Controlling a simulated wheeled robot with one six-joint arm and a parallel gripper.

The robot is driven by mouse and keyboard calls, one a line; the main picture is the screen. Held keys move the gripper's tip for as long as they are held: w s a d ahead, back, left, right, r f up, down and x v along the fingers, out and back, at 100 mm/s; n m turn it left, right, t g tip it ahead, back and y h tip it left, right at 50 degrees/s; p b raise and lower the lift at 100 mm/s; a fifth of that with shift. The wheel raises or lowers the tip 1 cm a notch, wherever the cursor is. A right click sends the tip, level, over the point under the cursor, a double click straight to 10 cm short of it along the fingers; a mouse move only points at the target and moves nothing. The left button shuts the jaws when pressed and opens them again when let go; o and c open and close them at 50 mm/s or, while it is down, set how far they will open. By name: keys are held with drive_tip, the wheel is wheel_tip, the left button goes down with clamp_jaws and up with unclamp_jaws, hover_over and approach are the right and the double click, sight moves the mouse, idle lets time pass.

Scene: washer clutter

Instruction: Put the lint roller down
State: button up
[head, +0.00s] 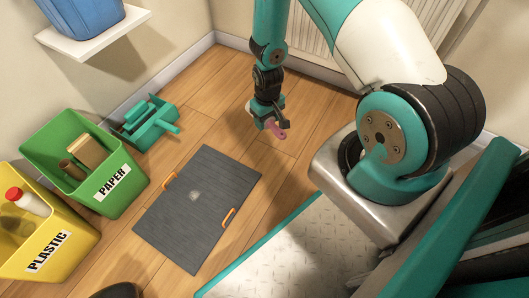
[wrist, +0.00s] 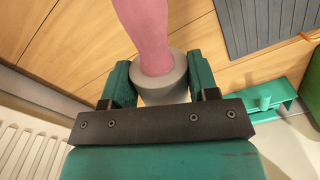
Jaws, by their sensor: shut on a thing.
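The lint roller (wrist: 145,32) has a pink handle and a grey roll. In the wrist view the fingers of my gripper (wrist: 160,76) are shut on the roll from both sides, and the handle points away toward the top edge. In the head view my gripper (head: 268,121) hangs above the wooden floor, with the pink handle (head: 276,131) showing below the jaws. Most of the roll is hidden there by the jaws. I cannot tell the exact gap to the floor.
A dark grey board (head: 197,208) with orange handles lies left of my gripper. A teal dustpan-like item (head: 148,124) stands by the wall. A green paper bin (head: 104,160) and yellow plastic bin (head: 50,236) stand left. A radiator (head: 318,40) is behind. Bare floor (head: 215,100) surrounds the gripper.

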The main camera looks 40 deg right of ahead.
sight(267, 154)
wheel_tip(267, 154, down, 17)
drive_tip(key=b, duration=0.9)
drive_tip(key=shift+f, duration=0.2)
drive_tip(key=o, duration=0.8)
drive_tip(key=shift+o, duration=0.2)
